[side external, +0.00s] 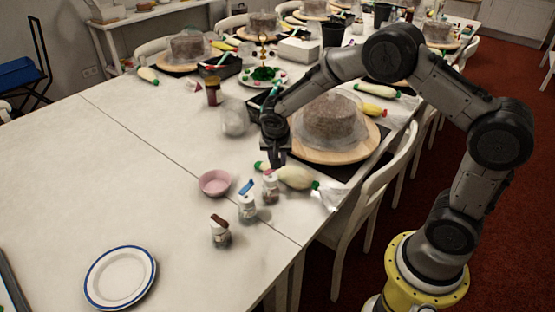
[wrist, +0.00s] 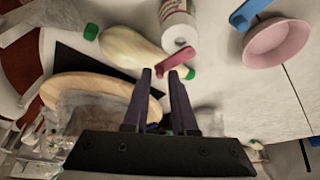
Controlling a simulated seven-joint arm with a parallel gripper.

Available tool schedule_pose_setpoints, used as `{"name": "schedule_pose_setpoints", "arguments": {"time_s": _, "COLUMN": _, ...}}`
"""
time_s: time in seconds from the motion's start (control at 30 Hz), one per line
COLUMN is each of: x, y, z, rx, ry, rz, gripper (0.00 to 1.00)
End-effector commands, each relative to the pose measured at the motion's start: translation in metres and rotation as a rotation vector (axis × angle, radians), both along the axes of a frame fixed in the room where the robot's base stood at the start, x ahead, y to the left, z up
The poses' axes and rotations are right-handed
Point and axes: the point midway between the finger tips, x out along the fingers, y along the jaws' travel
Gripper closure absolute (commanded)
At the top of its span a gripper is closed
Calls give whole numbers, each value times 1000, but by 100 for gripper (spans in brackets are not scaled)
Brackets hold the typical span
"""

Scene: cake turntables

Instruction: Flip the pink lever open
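The pink lever (wrist: 180,54) juts from the top of a white jar (wrist: 179,27) in the wrist view, just beyond my fingertips. In the side external view this jar (side external: 270,190) stands upright on the table, with the small pink lever (side external: 269,173) at its top. My gripper (side external: 276,159) hangs over the table just above and behind the jar. In the wrist view my gripper (wrist: 163,75) is open, with an empty gap between its two fingers. The fingertips look close to the lever, but I cannot tell whether they touch it.
A jar with a blue lever (side external: 247,203) and one with a brown lever (side external: 220,234) stand nearby. A piping bag (side external: 295,178) and a cake on a wooden turntable (side external: 345,157) are close right. The front-left table is mostly clear.

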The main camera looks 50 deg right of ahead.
Motion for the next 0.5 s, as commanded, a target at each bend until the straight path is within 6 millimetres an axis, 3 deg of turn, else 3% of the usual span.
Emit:
{"name": "schedule_pose_setpoints", "arguments": {"time_s": 0.03, "x": 0, "y": 0, "z": 0, "rx": 0, "ry": 0, "rz": 0, "gripper": 86}}
{"name": "schedule_pose_setpoints", "arguments": {"time_s": 0.13, "x": 0, "y": 0, "z": 0, "rx": 0, "ry": 0, "rz": 0, "gripper": 100}}
{"name": "schedule_pose_setpoints", "arguments": {"time_s": 0.5, "x": 1, "y": 0, "z": 1, "rx": 1, "ry": -1, "rz": 23, "gripper": 100}}
